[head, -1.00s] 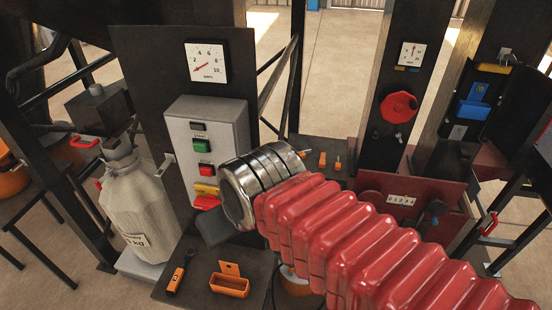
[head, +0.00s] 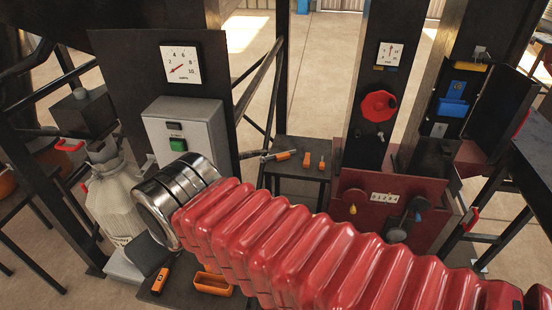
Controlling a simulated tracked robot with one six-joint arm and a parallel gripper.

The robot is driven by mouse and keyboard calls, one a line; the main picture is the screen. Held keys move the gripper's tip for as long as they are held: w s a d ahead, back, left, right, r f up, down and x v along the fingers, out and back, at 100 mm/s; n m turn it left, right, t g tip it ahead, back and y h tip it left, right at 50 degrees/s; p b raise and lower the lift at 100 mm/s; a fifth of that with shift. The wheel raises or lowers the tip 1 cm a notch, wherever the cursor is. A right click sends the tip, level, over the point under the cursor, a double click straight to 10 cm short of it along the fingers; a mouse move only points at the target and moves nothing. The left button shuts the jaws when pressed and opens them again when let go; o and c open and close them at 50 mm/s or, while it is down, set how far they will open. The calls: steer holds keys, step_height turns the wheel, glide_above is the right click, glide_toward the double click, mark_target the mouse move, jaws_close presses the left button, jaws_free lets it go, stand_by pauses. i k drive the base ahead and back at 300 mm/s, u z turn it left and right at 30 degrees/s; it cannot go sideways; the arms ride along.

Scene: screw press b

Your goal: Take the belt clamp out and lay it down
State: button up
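My arm crosses the head view as red bellows with a chrome wrist. Below the wrist a dark flat part of my gripper (head: 148,255) shows, in front of the pale sack; its fingertips are mostly hidden. The sack (head: 118,208) hangs at the left under a dark spout (head: 85,112). A red loop handle (head: 70,146) sits beside the sack's neck; it may belong to the belt clamp, but I cannot tell for sure. My gripper is to the right of and nearer than the sack. I cannot see anything held.
A grey control box (head: 200,125) with a green button stands behind my wrist under a gauge (head: 182,64). An orange tray (head: 212,284) and an orange-handled tool (head: 160,274) lie on the front shelf. A small table (head: 300,172) with several orange-handled tools stands behind.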

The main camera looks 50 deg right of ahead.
mark_target(284, 156)
steer(key=u, duration=0.05)
steer(key=k, duration=1.35)
steer(key=z, duration=0.35)
steer(key=i, duration=1.3)
steer(key=z, duration=0.1)
